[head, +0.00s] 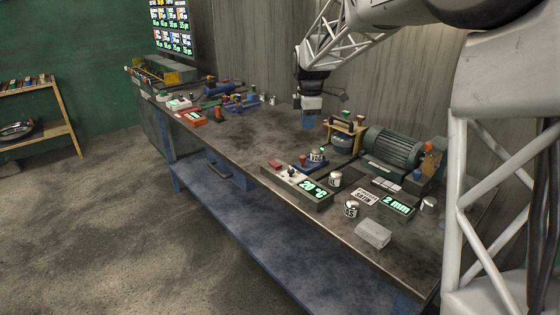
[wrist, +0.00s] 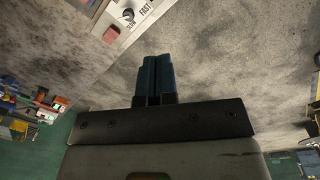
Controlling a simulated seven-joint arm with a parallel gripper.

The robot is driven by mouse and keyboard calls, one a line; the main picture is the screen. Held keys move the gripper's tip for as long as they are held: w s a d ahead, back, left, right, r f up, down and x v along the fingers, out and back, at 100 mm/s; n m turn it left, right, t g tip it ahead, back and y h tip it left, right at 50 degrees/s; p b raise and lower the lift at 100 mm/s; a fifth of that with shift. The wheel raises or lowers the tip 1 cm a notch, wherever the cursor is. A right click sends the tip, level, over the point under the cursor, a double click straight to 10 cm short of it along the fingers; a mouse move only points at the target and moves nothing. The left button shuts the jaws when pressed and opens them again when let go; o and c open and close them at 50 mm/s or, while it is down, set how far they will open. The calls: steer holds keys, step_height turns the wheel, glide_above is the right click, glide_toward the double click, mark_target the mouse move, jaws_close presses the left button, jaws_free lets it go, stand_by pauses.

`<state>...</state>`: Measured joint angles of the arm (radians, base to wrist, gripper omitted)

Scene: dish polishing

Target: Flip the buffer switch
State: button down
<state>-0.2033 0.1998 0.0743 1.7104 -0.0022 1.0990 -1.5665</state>
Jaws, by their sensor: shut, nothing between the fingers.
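My gripper (head: 309,122) hangs over the workbench, left of the green motor (head: 393,148). In the wrist view its blue fingers (wrist: 153,72) are together, with nothing between them. A control panel (head: 322,198) with a green "20 °C" display lies nearer the bench's front edge. A red switch (head: 275,164) and a dark knob (head: 291,171) sit at its left end. In the wrist view the red switch (wrist: 112,34) and the knob marked SLOW and FAST (wrist: 128,15) show at the top, beyond the fingertips and apart from them. I cannot read a buffer label.
White cans (head: 351,209), a grey block (head: 373,234) and a "2 mm" display (head: 397,204) stand on the right of the workbench (head: 240,142). Small coloured items crowd its far left end. The bench top left of the panel is clear.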

mark_target(279, 166)
steer(key=w+a+f+n, duration=0.6)
steer(key=w+a+f, duration=0.2)
steer(key=w, duration=0.5)
steer(key=shift+w+a+f+n+g, duration=0.15)
steer(key=shift+w+a+n+g, duration=0.2)
steer(key=shift+a, duration=0.45)
steer(key=shift+f, duration=0.1)
step_height(279, 166, down, 14)
steer(key=shift+r, duration=0.1)
steer(key=shift+f, duration=0.2)
stand_by(0.6)
steer(key=shift+r, duration=0.2)
steer(key=shift+r, duration=0.5)
steer(key=shift+r, duration=0.15)
